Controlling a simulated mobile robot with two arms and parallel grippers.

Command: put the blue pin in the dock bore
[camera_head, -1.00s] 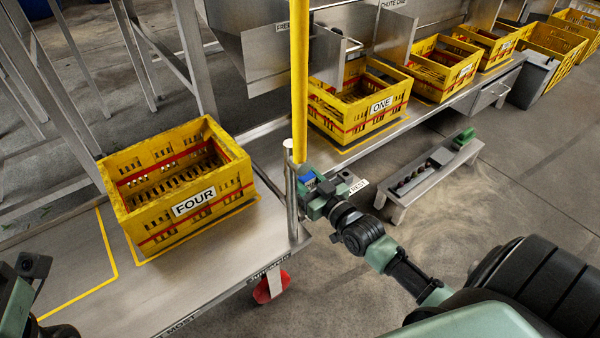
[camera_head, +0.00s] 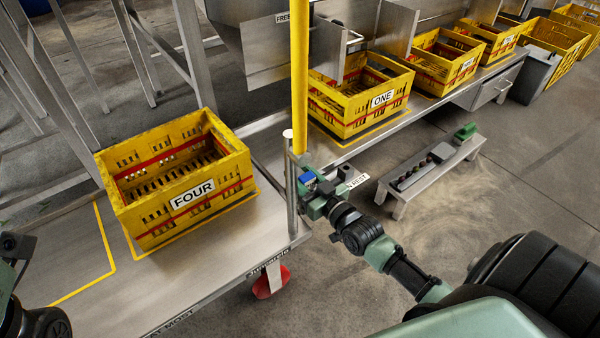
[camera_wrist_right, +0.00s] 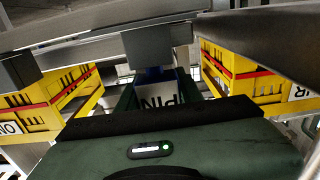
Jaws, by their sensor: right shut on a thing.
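My right gripper (camera_head: 311,190) is shut on the blue pin (camera_head: 307,178), just right of the steel post at the cart's corner. Only a small blue part of the pin shows. In the right wrist view, a blue patch (camera_wrist_right: 155,74) shows beyond the gripper body, near a label reading PIN. The jaws there are partly hidden by dark metal in front. I cannot make out the dock bore in either view. Only part of my left arm shows at the lower left edge of the head view; its fingertips are out of frame.
A steel post (camera_head: 290,190) and a yellow pole (camera_head: 299,80) stand close to my right gripper. Crate FOUR (camera_head: 215,205) sits on the steel cart (camera_head: 215,265). Crate ONE (camera_head: 360,117) stands on the bench behind. A low stand (camera_head: 400,208) holds several small dark parts. Open floor lies right.

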